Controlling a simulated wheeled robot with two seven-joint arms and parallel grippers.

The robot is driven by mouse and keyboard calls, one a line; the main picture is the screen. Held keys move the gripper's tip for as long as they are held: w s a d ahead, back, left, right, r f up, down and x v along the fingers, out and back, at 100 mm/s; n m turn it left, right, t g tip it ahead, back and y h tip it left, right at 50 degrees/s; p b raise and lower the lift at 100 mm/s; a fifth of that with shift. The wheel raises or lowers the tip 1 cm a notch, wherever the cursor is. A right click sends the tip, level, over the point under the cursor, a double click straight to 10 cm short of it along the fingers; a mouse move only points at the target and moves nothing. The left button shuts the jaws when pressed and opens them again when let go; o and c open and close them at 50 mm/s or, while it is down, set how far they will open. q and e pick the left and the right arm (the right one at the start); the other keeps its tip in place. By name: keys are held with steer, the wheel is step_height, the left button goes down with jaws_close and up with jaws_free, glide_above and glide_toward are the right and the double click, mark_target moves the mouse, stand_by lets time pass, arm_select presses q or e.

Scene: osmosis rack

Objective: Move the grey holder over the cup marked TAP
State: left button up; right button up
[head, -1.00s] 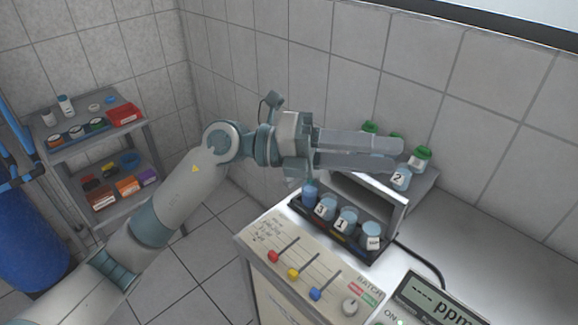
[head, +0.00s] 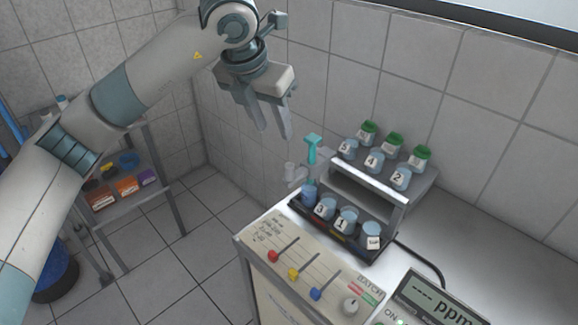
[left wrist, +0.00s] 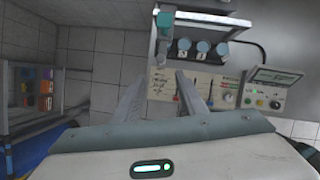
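A small grey holder (head: 294,172) stands at the left end of the cup rack, beside a teal handle (head: 313,149). The teal handle also shows in the left wrist view (left wrist: 164,20). The black rack holds a row of blue cups; two are marked 3 (head: 325,208) and 1 (head: 346,219). The rightmost cup (head: 371,235) has a white label too small to read, so I cannot confirm TAP. My left gripper (head: 275,134) is open and empty, fingers pointing down, up and left of the holder and apart from it. My right gripper is not in view.
A grey frame (head: 405,212) rises behind the cups. Green-capped bottles (head: 400,176) stand on a shelf behind it. A slider panel (head: 265,237) lies in front, and a ppm meter (head: 432,300) at right. A shelf cart (head: 160,190) stands at left.

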arm_select(q)
steer(key=shift+d+f, duration=0.1)
steer(key=shift+f, duration=0.05)
steer(key=p, duration=0.6)
glide_toward(289, 165)
steer(key=x, duration=0.9)
steer(key=shift+f, duration=0.1)
steer(key=shift+p+x, duration=0.3)
steer(key=shift+x, duration=0.45)
jaws_close()
